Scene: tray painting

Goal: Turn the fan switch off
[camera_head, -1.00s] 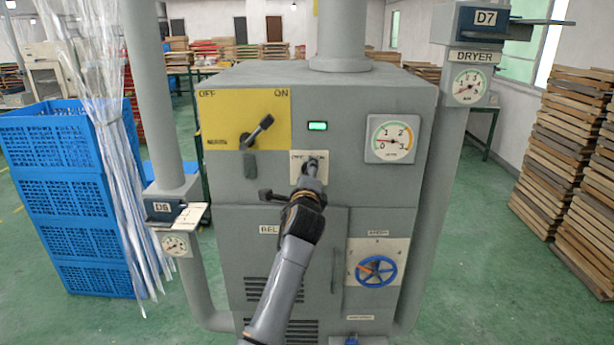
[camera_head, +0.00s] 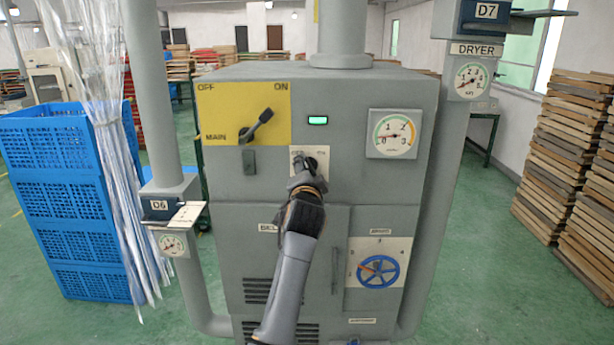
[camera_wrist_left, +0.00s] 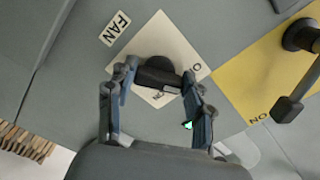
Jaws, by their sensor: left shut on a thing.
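The fan switch (camera_wrist_left: 158,75) is a black knob on a white square plate (camera_wrist_left: 178,48), next to a FAN label (camera_wrist_left: 115,28) in the left wrist view. In the head view its plate (camera_head: 322,157) sits below the green lamp on the grey machine's front. My left gripper (camera_wrist_left: 157,90) has its fingers on both sides of the knob's handle and is shut on it. In the head view my left gripper (camera_head: 306,180) partly hides the switch. Its lettering is partly covered, and I cannot tell its setting. My right gripper is not in view.
A yellow panel (camera_head: 222,110) with the MAIN lever (camera_head: 258,124) is just left of the switch; the lever tilts toward ON. A gauge (camera_head: 394,134) and a blue wheel (camera_head: 378,271) are on the right. Blue crates (camera_head: 62,200) and clear plastic strips stand left.

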